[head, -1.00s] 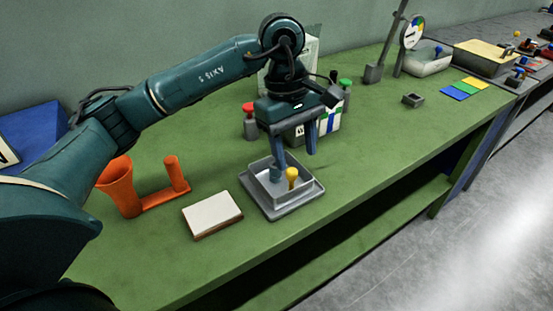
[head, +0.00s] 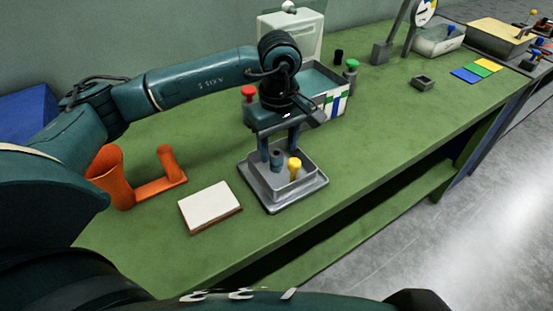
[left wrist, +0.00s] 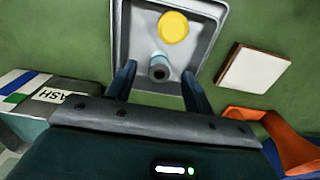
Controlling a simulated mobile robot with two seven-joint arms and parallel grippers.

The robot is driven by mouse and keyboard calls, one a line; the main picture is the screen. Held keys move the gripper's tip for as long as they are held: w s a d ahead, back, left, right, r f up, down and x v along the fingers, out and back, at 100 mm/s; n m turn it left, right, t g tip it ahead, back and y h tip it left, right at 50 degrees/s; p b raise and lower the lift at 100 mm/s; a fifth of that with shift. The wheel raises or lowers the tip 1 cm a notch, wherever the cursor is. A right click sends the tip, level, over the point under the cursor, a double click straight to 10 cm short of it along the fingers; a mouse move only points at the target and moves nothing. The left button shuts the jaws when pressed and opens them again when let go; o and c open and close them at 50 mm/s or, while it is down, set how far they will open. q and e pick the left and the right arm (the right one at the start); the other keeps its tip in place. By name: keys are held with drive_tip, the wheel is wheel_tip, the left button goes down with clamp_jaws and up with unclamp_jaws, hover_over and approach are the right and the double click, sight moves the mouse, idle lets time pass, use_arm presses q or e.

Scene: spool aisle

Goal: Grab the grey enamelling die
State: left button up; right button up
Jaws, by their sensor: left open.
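The grey enamelling die (head: 276,161) is a small blue-grey cylinder with a dark hole in its top. It stands upright in a square grey tray (head: 291,196), beside a yellow peg-like piece (head: 294,169). My left gripper (head: 278,153) points down over the tray, open, with one finger to each side of the die. In the left wrist view the die (left wrist: 159,69) shows between the open fingertips (left wrist: 158,76), and the yellow piece (left wrist: 173,27) lies beyond them. I cannot tell if either finger touches the die. My right gripper is not in view.
A white-topped block (head: 210,206) and an orange holder (head: 112,177) lie left of the tray. Behind are a red-topped piece (head: 248,93), a striped box (head: 333,104) and a green-topped piece (head: 351,76).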

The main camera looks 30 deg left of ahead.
sight(277, 153)
use_arm(q)
drive_tip(key=f, duration=0.4)
drive_tip(key=shift+w+a+f, duration=0.15)
drive_tip(key=shift+a+f, duration=0.05)
drive_tip(key=shift+a, duration=0.1)
drive_tip(key=shift+c, duration=0.2)
drive_tip(key=c, duration=1)
